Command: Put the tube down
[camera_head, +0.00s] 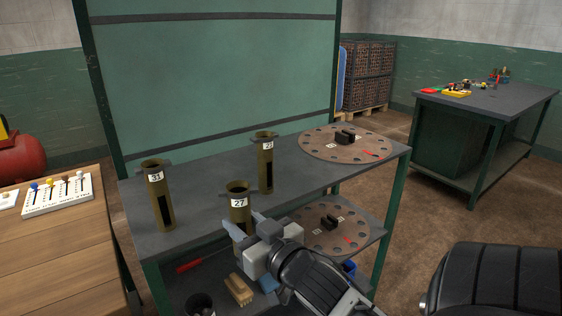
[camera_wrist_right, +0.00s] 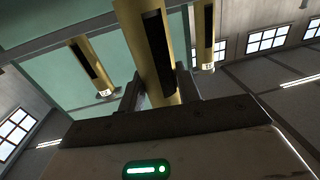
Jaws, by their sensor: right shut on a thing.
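My right gripper (camera_head: 255,226) is shut on the olive tube marked 27 (camera_head: 239,196) at the front edge of the grey bench. The tube is roughly upright. Its lower part is hidden behind my gripper, so I cannot tell whether its base touches the bench. In the right wrist view the tube (camera_wrist_right: 150,45) stands between the two fingers (camera_wrist_right: 160,92). A tube marked 31 (camera_head: 161,200) stands upright at the left of the bench. Another tube, its label partly legible (camera_head: 265,165), stands farther back. My left gripper is not in view.
A round plate with holes and a black handle (camera_head: 320,146) lies on the bench's right end. A similar plate (camera_head: 310,240) lies on the lower shelf, with a brush (camera_head: 239,289). Bare bench top (camera_head: 208,190) shows between the tubes. A wooden table (camera_head: 60,255) is at left.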

